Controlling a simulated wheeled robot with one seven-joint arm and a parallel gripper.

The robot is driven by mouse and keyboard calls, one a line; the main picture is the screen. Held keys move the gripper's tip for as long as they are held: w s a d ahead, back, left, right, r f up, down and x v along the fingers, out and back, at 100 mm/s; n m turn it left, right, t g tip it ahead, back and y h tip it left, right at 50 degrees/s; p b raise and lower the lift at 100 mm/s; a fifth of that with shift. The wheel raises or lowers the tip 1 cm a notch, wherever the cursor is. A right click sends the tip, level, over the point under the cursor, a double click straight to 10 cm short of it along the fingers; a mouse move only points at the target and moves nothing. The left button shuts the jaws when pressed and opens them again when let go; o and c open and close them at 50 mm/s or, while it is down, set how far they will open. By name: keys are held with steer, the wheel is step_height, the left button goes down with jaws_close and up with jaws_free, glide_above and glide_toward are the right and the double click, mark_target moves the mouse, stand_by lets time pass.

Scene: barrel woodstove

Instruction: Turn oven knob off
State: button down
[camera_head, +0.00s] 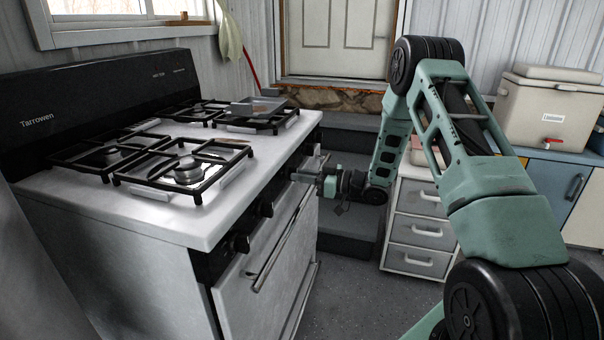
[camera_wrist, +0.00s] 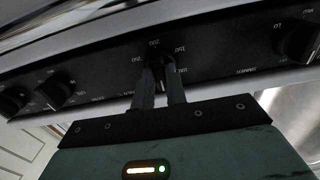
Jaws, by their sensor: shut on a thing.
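The stove (camera_head: 150,215) has a white top and a black front panel with several knobs. My gripper (camera_head: 300,174) reaches the far part of this panel from the right. In the wrist view my gripper (camera_wrist: 160,85) has its two fingers closed on a dark oven knob (camera_wrist: 157,66). Temperature marks such as 200 and 150 are printed around this knob. The fingers cover most of it, so its pointer is hidden and I cannot read its setting. In the head view the gripper hides this knob.
Other black knobs sit along the panel, such as one in the head view (camera_head: 240,243) and one to the right in the wrist view (camera_wrist: 303,43). The oven door handle (camera_head: 258,280) juts out below. A white drawer unit (camera_head: 420,233) stands right of my gripper. Floor shows between.

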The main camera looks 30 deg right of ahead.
stand_by(0.4)
steer(key=c, duration=1.4)
jaws_free()
steer(key=shift+c, duration=0.2)
steer(key=v, duration=1.7)
steer(key=shift+s, duration=0.2)
steer(key=shift+d+f, duration=0.1)
steer(key=shift+d, duration=0.05)
